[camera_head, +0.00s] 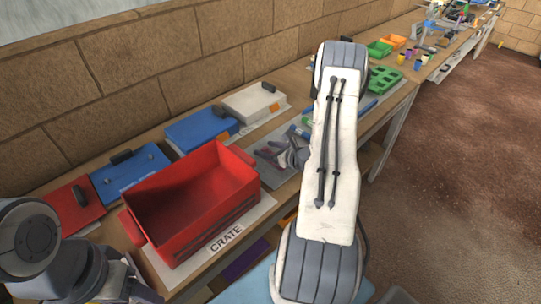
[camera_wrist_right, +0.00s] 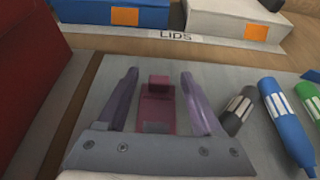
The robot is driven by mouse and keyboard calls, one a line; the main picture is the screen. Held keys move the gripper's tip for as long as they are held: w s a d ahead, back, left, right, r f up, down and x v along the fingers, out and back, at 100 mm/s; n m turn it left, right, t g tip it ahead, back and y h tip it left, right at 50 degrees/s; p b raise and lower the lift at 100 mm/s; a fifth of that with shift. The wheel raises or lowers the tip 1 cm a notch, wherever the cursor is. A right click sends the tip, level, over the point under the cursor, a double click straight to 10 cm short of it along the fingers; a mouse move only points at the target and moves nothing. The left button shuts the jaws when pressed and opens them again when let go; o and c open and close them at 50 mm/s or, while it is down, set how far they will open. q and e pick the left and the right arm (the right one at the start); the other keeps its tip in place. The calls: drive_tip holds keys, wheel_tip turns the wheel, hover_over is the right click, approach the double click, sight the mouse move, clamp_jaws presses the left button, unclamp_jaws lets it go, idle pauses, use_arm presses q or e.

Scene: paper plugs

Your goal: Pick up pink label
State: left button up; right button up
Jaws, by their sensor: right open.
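The pink label (camera_wrist_right: 157,118) lies on a grey mat in the right wrist view, a dark pink flat piece with a raised block at its far end. My right gripper (camera_wrist_right: 158,76) is open, with one purple finger on each side of the label. Gaps show between the fingers and the label, so it is not gripped. In the head view my right gripper (camera_head: 280,154) is small beside my white arm link, and I cannot make out the label there. My left arm shows at the lower left, but its fingers are out of view.
A red crate (camera_head: 228,178) stands left of the right gripper. Blue and white lids (camera_head: 254,103) lie behind it. A blue marker (camera_wrist_right: 286,124), a black one (camera_wrist_right: 238,110) and a green one (camera_wrist_right: 309,97) lie close right of the fingers.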

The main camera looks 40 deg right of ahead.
clamp_jaws()
drive_tip(key=shift+r, duration=0.1)
